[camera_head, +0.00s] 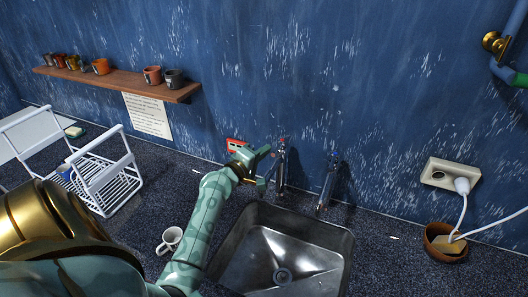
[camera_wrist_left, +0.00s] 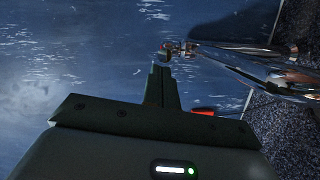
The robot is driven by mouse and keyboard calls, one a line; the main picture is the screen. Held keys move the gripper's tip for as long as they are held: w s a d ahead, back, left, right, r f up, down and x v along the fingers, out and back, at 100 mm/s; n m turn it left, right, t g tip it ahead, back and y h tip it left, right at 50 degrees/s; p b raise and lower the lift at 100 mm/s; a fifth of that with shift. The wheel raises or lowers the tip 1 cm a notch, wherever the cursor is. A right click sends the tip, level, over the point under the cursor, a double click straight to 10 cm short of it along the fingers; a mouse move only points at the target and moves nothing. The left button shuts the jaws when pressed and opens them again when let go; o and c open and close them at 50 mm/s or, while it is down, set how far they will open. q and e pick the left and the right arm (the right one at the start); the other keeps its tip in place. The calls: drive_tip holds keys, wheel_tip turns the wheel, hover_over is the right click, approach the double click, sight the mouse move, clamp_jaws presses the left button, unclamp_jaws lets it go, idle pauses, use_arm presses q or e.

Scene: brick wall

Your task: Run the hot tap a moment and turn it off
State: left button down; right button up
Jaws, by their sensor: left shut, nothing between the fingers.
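Two metal taps stand behind the steel sink (camera_head: 225,262). The left tap (camera_head: 281,172) has a small red mark at its top; the right tap (camera_head: 327,186) has a bluish top. My left gripper (camera_head: 266,152) is shut and empty, just left of the left tap's upper part. In the left wrist view, the shut fingers (camera_wrist_left: 162,82) point toward the tap's handle end (camera_wrist_left: 180,48), with the chrome tap body (camera_wrist_left: 250,68) running off to the right. I cannot tell whether they touch. No water stream shows in the sink. My right gripper is not in view.
A white mug (camera_head: 170,240) stands beside my left forearm. A white dish rack (camera_head: 104,180) is at left, under a shelf (camera_head: 120,82) with several cups. A socket (camera_head: 440,174) with a plugged-in cable and a brown bowl (camera_head: 446,252) are at right.

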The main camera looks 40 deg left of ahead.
use_arm(q)
drive_tip(key=shift+d+f, duration=0.1)
drive_tip(key=shift+d, duration=0.1)
drive_tip(key=shift+d, duration=0.45)
drive_tip(key=shift+w+a+p, duration=0.1)
drive_tip(key=shift+p, duration=0.25)
